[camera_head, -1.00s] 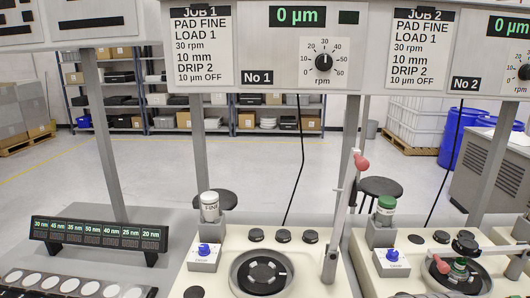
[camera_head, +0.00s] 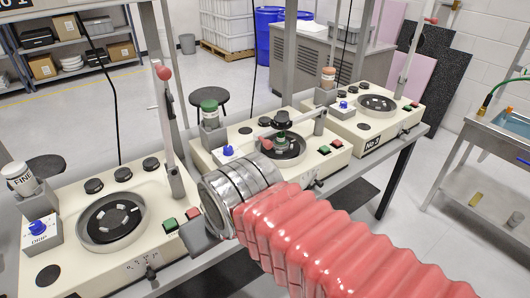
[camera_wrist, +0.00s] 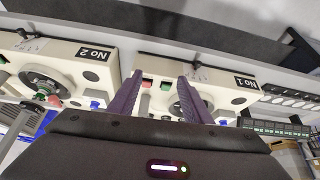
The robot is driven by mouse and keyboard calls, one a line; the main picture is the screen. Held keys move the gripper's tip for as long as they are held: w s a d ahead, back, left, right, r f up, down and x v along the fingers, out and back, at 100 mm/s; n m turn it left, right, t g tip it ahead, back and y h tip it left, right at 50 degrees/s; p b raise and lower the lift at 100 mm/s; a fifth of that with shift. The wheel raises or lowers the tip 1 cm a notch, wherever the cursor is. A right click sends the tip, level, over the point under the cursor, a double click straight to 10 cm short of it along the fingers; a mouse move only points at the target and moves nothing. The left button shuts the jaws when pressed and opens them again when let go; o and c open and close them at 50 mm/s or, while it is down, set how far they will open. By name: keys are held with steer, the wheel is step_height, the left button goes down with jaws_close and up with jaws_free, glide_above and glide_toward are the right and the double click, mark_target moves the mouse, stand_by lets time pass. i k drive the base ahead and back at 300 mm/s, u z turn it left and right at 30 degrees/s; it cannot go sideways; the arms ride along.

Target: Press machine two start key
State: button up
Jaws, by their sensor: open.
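Machine two (camera_head: 210,155) is the middle cream bench unit in the head view, with a round plate and a green-capped bottle (camera_head: 209,114). Its small green start key (camera_head: 323,149) sits beside a red key at its right front. In the wrist view, which is upside down, machine two (camera_wrist: 70,50) carries a "No 2" label at upper left; a green key shows at the left edge. My gripper (camera_wrist: 160,88) has two purple fingers spread apart with nothing between them. They point toward machine one's front, with its red and green keys in the gap beyond. The fingertips are hidden in the head view.
Machine one (camera_head: 75,265) stands at the left, with its green key (camera_head: 170,224) close to my wrist. Machine three (camera_head: 365,125) stands behind at the right. A steel sink (camera_head: 490,135) is at far right.

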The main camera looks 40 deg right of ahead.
mark_target(324, 148)
steer(key=z, duration=1.25)
steer(key=k, duration=0.2)
steer(key=z, duration=0.35)
